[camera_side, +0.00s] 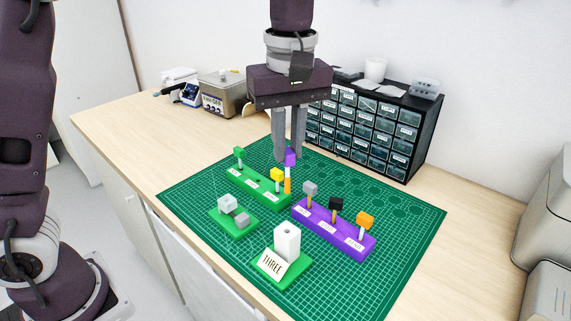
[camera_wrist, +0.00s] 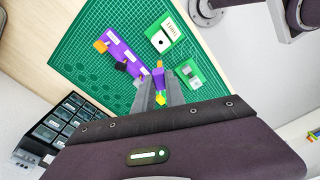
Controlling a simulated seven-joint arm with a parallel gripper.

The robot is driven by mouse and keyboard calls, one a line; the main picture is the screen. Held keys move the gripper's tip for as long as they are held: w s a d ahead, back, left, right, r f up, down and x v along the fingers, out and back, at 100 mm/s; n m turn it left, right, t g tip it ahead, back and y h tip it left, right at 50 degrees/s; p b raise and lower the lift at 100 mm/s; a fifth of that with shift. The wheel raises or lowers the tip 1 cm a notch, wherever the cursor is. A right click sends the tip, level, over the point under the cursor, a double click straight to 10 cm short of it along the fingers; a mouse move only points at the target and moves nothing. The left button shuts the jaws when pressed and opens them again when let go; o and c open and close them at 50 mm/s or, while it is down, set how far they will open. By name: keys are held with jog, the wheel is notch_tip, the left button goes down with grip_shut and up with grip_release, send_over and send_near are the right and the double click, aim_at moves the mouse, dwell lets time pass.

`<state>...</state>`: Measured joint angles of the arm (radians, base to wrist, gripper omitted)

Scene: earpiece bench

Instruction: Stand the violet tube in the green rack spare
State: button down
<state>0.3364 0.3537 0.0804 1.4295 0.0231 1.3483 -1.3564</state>
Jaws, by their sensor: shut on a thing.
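The violet-topped tube (camera_side: 290,157) has an orange stem and is upright between the fingers of my gripper (camera_side: 289,160), which is shut on its top. It also shows in the wrist view (camera_wrist: 158,80). The green rack (camera_side: 258,190) lies just below and left, with a green-topped tube (camera_side: 239,153) at its far left and a yellow-topped tube (camera_side: 277,175) towards its right end. The stem's lower end is by the rack's right end, behind the yellow tube. I cannot tell whether it touches the rack or is clear of it.
A purple rack (camera_side: 333,230) holds grey, black and orange-topped tubes to the right. In front stand a white holed block (camera_side: 287,240) on a green base labelled THREE and a green base with grey blocks (camera_side: 228,204). A drawer cabinet (camera_side: 365,130) stands behind. The mat's right side is clear.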

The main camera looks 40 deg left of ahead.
jog(key=w+a+n, duration=0.3)
jog(key=w+a, duration=0.2)
jog(key=a, duration=0.4)
jog(key=w+a+n, duration=0.2)
jog(key=w+a, duration=0.3)
jog(key=a, duration=0.4)
notch_tip(320, 180, down, 8)
jog(key=shift+s+a, duration=0.15)
jog(key=shift+a, duration=0.05)
jog(key=shift+f, duration=2.2)
jog(key=shift+f, duration=1.35)
